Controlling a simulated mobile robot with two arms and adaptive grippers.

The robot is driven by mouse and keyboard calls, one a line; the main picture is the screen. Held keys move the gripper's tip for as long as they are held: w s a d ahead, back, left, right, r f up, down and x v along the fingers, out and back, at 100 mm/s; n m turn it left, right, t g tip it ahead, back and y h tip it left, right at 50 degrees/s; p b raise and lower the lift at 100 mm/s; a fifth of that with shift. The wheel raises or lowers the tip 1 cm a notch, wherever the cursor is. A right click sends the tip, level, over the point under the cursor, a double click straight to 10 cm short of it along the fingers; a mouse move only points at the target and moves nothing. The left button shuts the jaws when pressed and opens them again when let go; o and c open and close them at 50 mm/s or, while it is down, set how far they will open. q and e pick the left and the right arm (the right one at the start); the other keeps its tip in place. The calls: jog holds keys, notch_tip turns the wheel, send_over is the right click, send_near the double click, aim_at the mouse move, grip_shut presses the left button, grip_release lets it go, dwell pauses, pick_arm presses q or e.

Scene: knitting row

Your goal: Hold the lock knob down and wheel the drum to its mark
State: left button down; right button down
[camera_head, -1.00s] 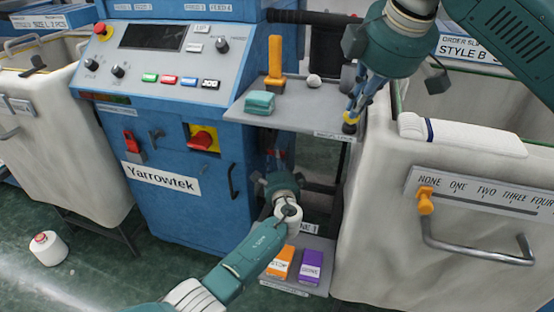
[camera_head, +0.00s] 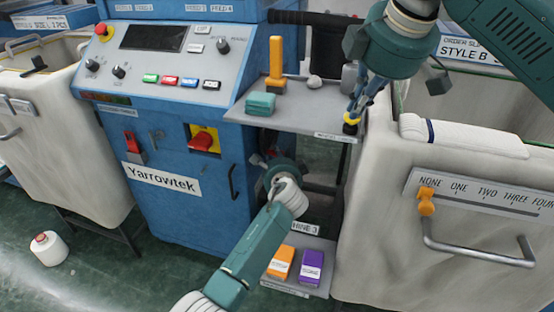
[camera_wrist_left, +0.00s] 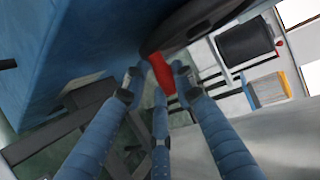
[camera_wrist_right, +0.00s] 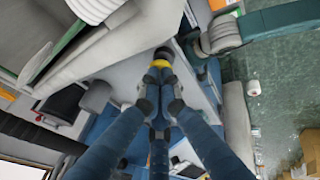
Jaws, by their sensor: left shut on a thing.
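My left gripper (camera_wrist_left: 157,78) is shut on a red handle (camera_wrist_left: 160,73) attached to a dark rounded part (camera_wrist_left: 195,25). In the head view the left gripper (camera_head: 270,162) is low beside the blue machine (camera_head: 190,205), under the grey shelf (camera_head: 305,110), and its fingers are mostly hidden. I cannot make out the drum's mark. A yellow and black knob (camera_head: 350,122) is at the shelf's right front edge; it also shows in the right wrist view (camera_wrist_right: 161,62). My right gripper (camera_wrist_right: 160,100) points down at it, fingertips close together; contact is unclear.
A lower ledge (camera_head: 322,262) holds orange (camera_head: 281,262) and purple (camera_head: 311,265) boxes. A pale bin (camera_head: 390,240) stands close on the right. A white cone (camera_head: 49,249) is on the floor.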

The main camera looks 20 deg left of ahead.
pick_arm(q)
notch_tip(320, 180, up, 7)
jog(key=s, duration=0.1)
jog(key=shift+r, duration=0.15)
dwell(0.4)
jog(key=shift+a, duration=0.15)
jog(key=c, duration=1.4)
grip_release()
jog(key=shift+f, duration=0.45)
